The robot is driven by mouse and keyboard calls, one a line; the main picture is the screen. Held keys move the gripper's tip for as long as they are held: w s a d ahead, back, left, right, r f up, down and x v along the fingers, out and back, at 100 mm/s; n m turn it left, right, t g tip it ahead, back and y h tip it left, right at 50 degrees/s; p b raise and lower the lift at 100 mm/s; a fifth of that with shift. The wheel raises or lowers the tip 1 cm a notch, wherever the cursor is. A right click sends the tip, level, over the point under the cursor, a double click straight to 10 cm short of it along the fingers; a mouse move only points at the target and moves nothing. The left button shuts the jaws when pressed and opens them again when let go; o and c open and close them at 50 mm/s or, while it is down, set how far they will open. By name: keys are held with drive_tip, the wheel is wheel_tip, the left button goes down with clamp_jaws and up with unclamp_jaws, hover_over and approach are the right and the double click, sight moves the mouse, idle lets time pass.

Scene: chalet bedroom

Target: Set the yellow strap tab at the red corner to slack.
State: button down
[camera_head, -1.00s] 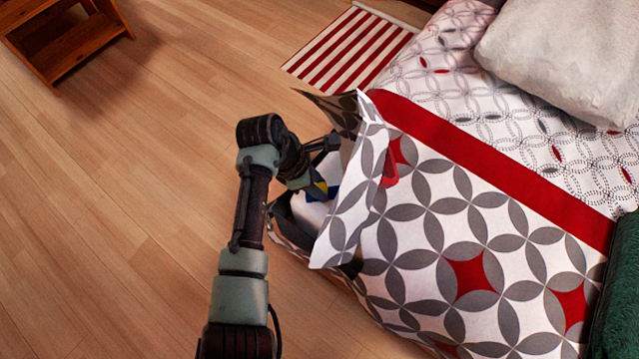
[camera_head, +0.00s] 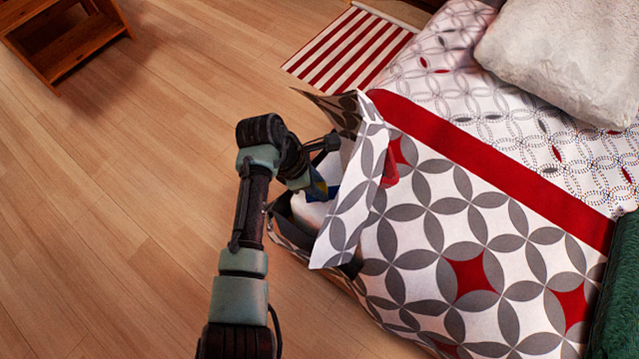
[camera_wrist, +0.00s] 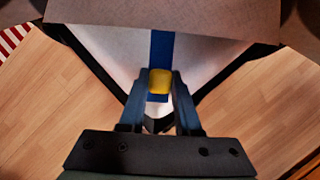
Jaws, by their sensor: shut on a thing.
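The yellow strap tab (camera_wrist: 159,82) shows in the wrist view between the fingertips of my gripper (camera_wrist: 159,94). My gripper is shut on it. A blue strap (camera_wrist: 161,47) runs from the tab up over the white mattress corner (camera_wrist: 110,45). In the head view my gripper (camera_head: 322,185) is at the bed's corner, partly behind the raised patterned cover. A bit of blue strap (camera_head: 331,191) shows there; the tab itself is hard to make out. A red piece (camera_head: 390,170) shows beside the lifted cover at this corner.
The folded-back patterned cover (camera_head: 348,215) stands up close to the right of my gripper. A dark bed frame edge (camera_wrist: 85,65) runs below the mattress. A striped rug (camera_head: 345,45) and a wooden stand (camera_head: 70,45) lie farther off. The wood floor at left is clear.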

drive_tip(key=p, duration=0.1)
drive_tip(key=d+p, duration=0.1)
drive_tip(key=shift+w+d+r+p, duration=0.2)
drive_tip(key=shift+r+p, duration=0.1)
drive_tip(key=shift+r, duration=0.1)
drive_tip(key=shift+w+d+f+p, duration=0.1)
drive_tip(key=shift+d+p, duration=0.4)
drive_tip(key=shift+p, duration=0.35)
drive_tip(key=shift+d+f, duration=0.2)
drive_tip(key=c, duration=0.6)
unclamp_jaws()
drive_tip(key=shift+f, duration=0.1)
